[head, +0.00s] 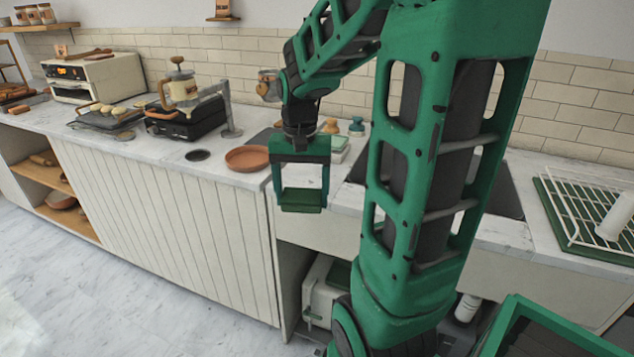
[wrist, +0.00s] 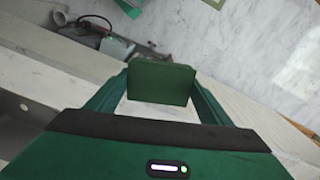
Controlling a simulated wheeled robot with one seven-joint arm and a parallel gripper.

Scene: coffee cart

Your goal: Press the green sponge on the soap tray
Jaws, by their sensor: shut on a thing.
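My gripper (head: 302,196) points down in front of the counter's front edge and is shut on the green sponge (head: 302,208). In the wrist view the sponge (wrist: 161,83) is a dark green block between the two fingers. A small white and green item (head: 339,147) stands on the counter behind my gripper, partly hidden by it. It may be the soap tray, but I cannot tell for sure. The sponge is apart from it.
A terracotta dish (head: 247,158) lies on the counter left of my gripper. Two small bottles (head: 356,127) stand at the wall. The dark sink (head: 507,195) is mostly behind my arm. A wire drying rack (head: 575,212) is at right. A white bin (head: 322,285) stands under the counter.

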